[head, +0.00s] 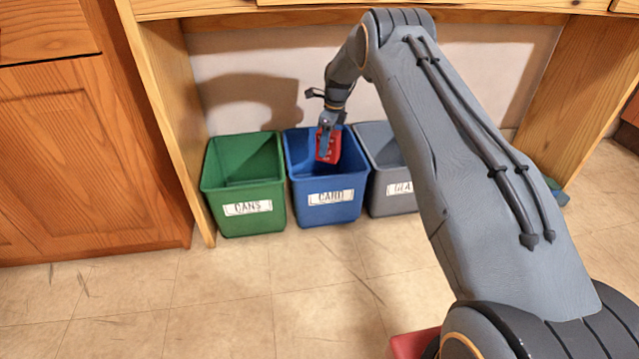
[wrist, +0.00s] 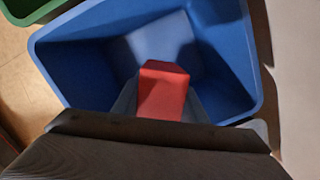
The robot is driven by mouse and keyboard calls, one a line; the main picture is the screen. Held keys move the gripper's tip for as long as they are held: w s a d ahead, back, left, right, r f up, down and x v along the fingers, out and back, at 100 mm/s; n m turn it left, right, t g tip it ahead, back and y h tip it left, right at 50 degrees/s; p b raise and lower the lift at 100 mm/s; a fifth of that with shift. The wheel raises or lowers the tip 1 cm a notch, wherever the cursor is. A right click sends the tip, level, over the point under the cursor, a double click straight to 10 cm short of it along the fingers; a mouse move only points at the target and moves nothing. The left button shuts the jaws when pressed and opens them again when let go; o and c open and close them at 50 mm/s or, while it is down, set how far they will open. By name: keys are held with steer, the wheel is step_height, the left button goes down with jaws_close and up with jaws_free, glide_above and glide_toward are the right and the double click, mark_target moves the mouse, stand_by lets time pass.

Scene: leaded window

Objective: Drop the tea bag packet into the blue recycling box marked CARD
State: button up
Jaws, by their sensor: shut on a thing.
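The blue box (head: 328,213) marked CARD stands on the floor between two other boxes. Its open inside (wrist: 85,70) fills most of the wrist view, and I see nothing lying in it. My gripper (head: 326,140) points down over the box opening. It is shut on the red tea bag packet (head: 329,146), which hangs over or just inside the box mouth; I cannot tell how deep. The packet also shows in the wrist view (wrist: 164,92), between my fingers and within the outline of the box rim. The fingertips are partly hidden by the packet.
A green box (head: 246,222) marked CANS stands close on the left. A grey box (head: 391,206), its label partly hidden by my arm, stands on the right. A wooden desk (head: 170,110) frames the boxes above and at the sides.

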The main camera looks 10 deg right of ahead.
steer(key=o, duration=1.1)
steer(key=shift+r, duration=0.15)
steer(key=r+p, duration=0.1)
steer(key=r, duration=0.1)
steer(key=r+p, duration=0.1)
steer(key=r, duration=0.2)
steer(key=d+r+p, duration=0.1)
steer(key=r, duration=0.1)
steer(key=shift+s+r, duration=0.25)
steer(key=shift+s, duration=0.05)
steer(key=shift+a, duration=0.1)
